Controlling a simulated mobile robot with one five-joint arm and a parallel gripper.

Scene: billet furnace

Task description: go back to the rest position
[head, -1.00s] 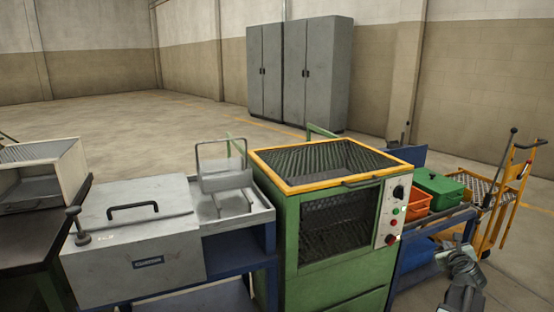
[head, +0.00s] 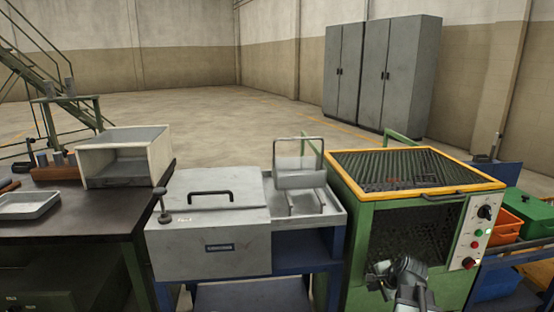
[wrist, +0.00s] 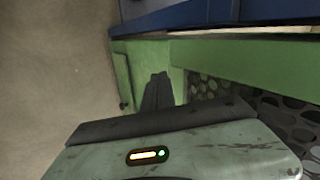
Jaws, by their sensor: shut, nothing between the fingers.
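My gripper (head: 385,272) shows in the head view low in front of the green machine's mesh front. In the wrist view its dark fingers (wrist: 157,90) are together and hold nothing. The gripper's pale housing, with a small lit strip, fills the bottom of that view. Green frame parts and a dark perforated mesh (wrist: 280,118) lie beyond the fingers; I cannot tell how far off they are.
The green machine (head: 352,225) with a yellow top rim stands close ahead. Left of it are a grey lidded box (head: 207,245) and a dark bench (head: 75,225). Orange (head: 510,215) and green bins stand at right. Open floor lies behind.

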